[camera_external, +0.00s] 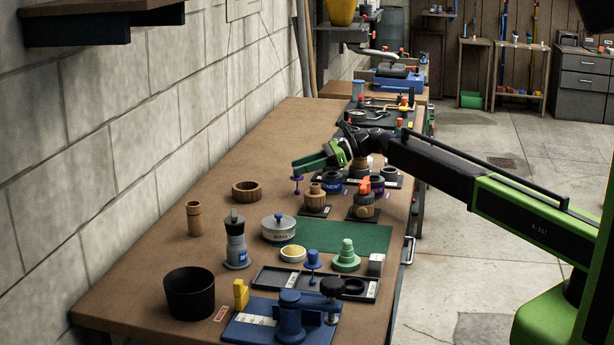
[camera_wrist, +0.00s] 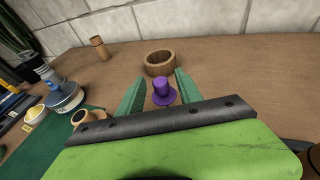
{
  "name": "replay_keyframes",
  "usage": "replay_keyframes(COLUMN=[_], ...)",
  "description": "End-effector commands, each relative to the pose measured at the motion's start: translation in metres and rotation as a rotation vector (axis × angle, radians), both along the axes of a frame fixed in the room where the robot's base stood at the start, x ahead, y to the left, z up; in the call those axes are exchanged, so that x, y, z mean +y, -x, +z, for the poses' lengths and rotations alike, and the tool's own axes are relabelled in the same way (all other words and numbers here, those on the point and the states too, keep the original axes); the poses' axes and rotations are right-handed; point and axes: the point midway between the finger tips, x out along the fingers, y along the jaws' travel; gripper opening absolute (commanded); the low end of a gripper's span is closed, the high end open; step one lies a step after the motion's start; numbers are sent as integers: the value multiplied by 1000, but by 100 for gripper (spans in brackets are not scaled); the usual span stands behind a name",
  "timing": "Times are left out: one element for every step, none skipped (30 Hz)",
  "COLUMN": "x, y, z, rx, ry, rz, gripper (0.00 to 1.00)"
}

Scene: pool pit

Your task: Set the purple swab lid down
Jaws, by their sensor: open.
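The purple swab lid (camera_wrist: 163,93) has a knob on a wide round flange. In the wrist view it is upright between the two green fingers of my gripper (camera_wrist: 160,77), with gaps at both sides. In the external view the lid (camera_external: 297,179) shows just below the fingertips of my gripper (camera_external: 298,165), over the brown bench. My gripper is open and low over the bench. I cannot tell whether the lid's underside rests flat on the bench.
A wooden ring (camera_external: 246,191) lies beyond the lid, and a wooden cylinder (camera_external: 194,218) stands farther left. Wooden and dark jars on black pads (camera_external: 315,210) stand close to my gripper. A green mat (camera_external: 345,236) lies nearer the camera. Bench around the ring is bare.

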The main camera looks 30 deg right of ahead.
Motion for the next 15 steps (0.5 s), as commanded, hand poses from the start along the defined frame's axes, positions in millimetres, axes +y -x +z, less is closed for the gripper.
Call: replay_keyframes(x=[-13, -20, -28, -34, -39, -46, -50, -53, -57, -60, -62, -63, -64, -64, -64], y=[7, 10, 13, 15, 18, 20, 22, 23, 25, 25, 26, 27, 27, 27, 27], z=[9, 11, 13, 15, 17, 19, 20, 21, 21, 22, 22, 22, 22, 22, 22], rx=[0, 0, 0, 0, 1, 1, 1, 1, 1, 1, 1, 0, 0, 0, 0], ry=[0, 0, 0, 0, -1, -1, 0, 0, 0, 0, 0, 0, 0, 0, 0], rz=[-2, -2, -2, -2, -3, -2, 0, 0, -1, -1, 0, 0, 1, 1, 1], gripper=[42, 42, 42, 42, 42, 42, 42, 42, 42, 42, 42, 42, 42, 42, 42])
